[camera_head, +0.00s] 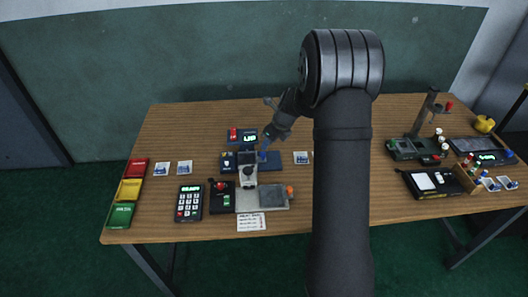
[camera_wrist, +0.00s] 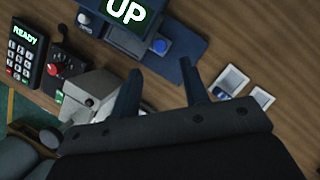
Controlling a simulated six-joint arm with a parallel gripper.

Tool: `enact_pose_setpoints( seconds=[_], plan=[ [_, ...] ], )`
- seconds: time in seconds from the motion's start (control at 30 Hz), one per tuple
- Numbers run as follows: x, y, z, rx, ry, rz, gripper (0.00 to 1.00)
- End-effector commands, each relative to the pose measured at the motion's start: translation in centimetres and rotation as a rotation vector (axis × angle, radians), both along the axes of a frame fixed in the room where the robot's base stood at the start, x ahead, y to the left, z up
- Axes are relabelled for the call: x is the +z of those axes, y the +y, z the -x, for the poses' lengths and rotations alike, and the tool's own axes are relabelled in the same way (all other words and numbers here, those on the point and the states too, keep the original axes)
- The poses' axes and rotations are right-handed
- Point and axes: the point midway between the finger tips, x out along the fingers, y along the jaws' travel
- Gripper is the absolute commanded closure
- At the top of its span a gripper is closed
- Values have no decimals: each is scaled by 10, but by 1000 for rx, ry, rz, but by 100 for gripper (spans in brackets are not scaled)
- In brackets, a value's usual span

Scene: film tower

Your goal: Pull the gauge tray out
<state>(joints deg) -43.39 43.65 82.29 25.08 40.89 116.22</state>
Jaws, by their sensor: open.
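A pale grey device (camera_head: 248,176) stands on a light base at the front middle of the table. A darker grey slab (camera_head: 272,196) with an orange knob (camera_head: 290,190) lies at its right; it may be the gauge tray, but I cannot tell how far in it sits. In the wrist view the pale device (camera_wrist: 100,92) is partly hidden by my gripper. My gripper (camera_head: 266,145) is above the table behind the device, apart from the slab. In the wrist view its two fingers (camera_wrist: 157,66) are spread, with nothing between them.
A keypad (camera_head: 190,203) and a red-knobbed box (camera_head: 221,198) stand left. A paper card (camera_head: 251,222) lies in front. Small photo cards (camera_head: 301,158) lie right.

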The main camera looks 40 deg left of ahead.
Motion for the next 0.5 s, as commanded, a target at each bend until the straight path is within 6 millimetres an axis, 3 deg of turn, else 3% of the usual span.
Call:
enact_pose_setpoints(
  seconds=[0.23,0.5],
  plan=[
    [-46,19,0,0,1,1,59],
    [-70,30,0,1,-1,-1,59]
  ],
)
